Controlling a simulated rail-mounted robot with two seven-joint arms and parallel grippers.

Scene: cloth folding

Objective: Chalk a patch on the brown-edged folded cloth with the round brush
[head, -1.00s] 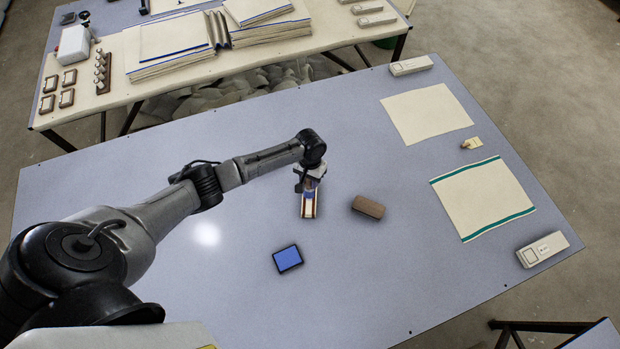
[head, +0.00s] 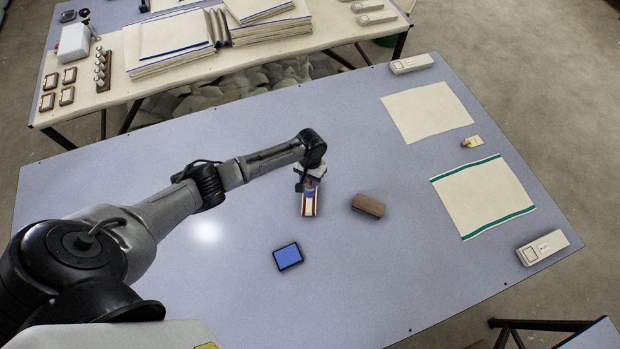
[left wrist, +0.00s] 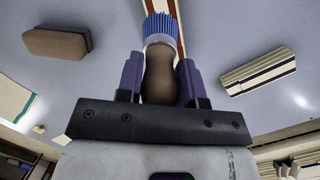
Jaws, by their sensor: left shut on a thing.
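My left gripper (head: 309,178) is shut on the round brush, with its fingers on both sides of the brown handle. In the left wrist view the brush (left wrist: 159,75) has blue bristles pointing away from the fingers. The brown-edged folded cloth (head: 308,208) is a narrow cream strip on the table, right under the gripper in the head view. Part of it shows behind the bristles at the top of the left wrist view (left wrist: 175,10). Whether the bristles touch it, I cannot tell. A blue pad in a dark frame (head: 288,257) lies nearer me. My right gripper is not in view.
A brown block (head: 368,206) lies just right of the cloth. A plain cream cloth (head: 428,112), a green-edged cloth (head: 483,197) and pale boxes (head: 542,247) are at the right. The table's front is mostly clear.

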